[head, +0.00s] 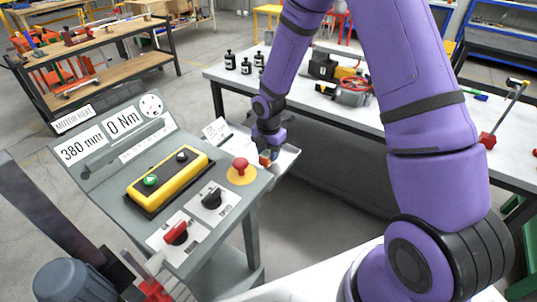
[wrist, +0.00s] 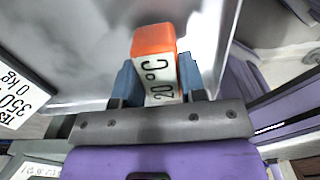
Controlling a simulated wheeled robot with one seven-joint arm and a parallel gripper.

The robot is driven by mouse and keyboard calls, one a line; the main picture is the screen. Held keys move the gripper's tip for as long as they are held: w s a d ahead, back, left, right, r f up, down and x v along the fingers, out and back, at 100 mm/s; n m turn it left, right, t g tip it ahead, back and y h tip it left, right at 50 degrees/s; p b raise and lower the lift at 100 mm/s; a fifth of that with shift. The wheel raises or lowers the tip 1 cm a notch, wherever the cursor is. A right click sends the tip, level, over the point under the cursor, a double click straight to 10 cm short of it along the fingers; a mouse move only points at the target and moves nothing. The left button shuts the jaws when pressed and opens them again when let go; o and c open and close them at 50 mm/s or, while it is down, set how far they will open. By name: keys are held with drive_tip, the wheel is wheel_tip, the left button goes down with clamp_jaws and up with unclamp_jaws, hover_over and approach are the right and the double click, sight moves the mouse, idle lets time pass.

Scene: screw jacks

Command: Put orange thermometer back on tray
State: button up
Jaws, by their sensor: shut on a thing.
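My gripper (head: 268,148) is shut on the orange thermometer. In the wrist view the gripper's blue fingers (wrist: 159,80) press both sides of the thermometer (wrist: 155,42), which has an orange end and a white face reading 20 °C. In the head view only a small orange part of the thermometer (head: 265,160) shows below the fingers. The grey tray (head: 287,161) is at the right side of the control console, under and beside the gripper. The tray surface also shows behind the thermometer in the wrist view (wrist: 90,50). I cannot tell whether the thermometer touches it.
The console (head: 225,205) stands close on the left, with a red stop button (head: 240,165), knobs and a display reading 380 mm and 0 Nm. A white card (head: 216,130) stands near the tray. A workbench (head: 345,110) with black bottles and tools is behind.

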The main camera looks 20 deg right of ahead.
sight(269, 152)
drive_tip(key=shift+f, duration=0.5)
drive_tip(key=shift+f, duration=0.1)
drive_tip(key=o, duration=1.1)
wheel_tip(269, 152, up, 12)
drive_tip(key=shift+r, duration=0.2)
